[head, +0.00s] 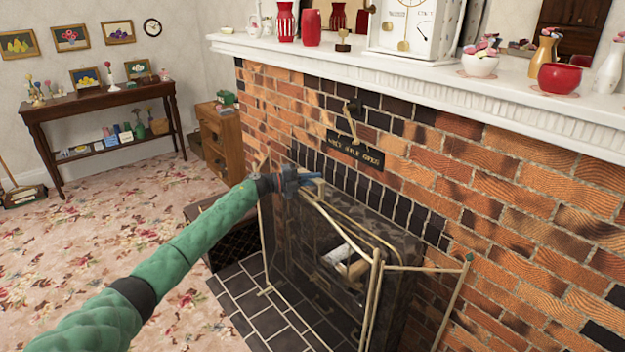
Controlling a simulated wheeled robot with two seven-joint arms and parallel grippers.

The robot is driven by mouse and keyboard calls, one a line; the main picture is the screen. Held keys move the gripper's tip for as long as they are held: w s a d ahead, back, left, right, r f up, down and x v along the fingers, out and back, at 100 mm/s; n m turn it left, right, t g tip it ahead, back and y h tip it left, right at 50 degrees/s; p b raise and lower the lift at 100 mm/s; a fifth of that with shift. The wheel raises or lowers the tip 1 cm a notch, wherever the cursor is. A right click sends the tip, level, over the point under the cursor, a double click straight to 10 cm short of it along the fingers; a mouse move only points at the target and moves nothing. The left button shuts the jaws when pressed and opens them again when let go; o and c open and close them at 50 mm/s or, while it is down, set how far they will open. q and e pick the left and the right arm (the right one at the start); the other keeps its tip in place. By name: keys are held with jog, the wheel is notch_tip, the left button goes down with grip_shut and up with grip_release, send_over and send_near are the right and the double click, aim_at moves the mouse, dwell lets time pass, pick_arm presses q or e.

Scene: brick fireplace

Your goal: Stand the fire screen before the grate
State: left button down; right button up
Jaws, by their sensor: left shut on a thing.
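The fire screen (318,262) has dark see-through mesh panels in thin brass-coloured frames. It stands upright on the dark tiled hearth, in front of the fireplace opening, with its right panel angled toward the brick wall. My left gripper (308,181) is shut on the top of the screen near its left end. The gripper's body hides the exact spot it grips. The grate is mostly hidden behind the mesh; pale log-like pieces (347,262) show through it. My right gripper is not in view.
The dark tiled hearth (268,318) borders a pink floral carpet (95,255). A white mantel (400,75) with a clock (415,27) and vases overhangs the brick wall. A dark box (225,240) stands left of the screen. Open carpet lies at left.

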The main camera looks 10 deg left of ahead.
pick_arm(q)
jog(key=shift+f+b, duration=0.8)
jog(key=shift+f, duration=0.35)
dwell(1.8)
dwell(0.5)
jog(key=c, duration=1.5)
grip_release()
jog(key=shift+s, duration=0.1)
jog(key=shift+o, duration=0.7)
jog(key=shift+f, duration=0.35)
jog(key=shift+o, duration=1.2)
jog(key=shift+r, duration=0.1)
jog(key=shift+a+r, duration=0.1)
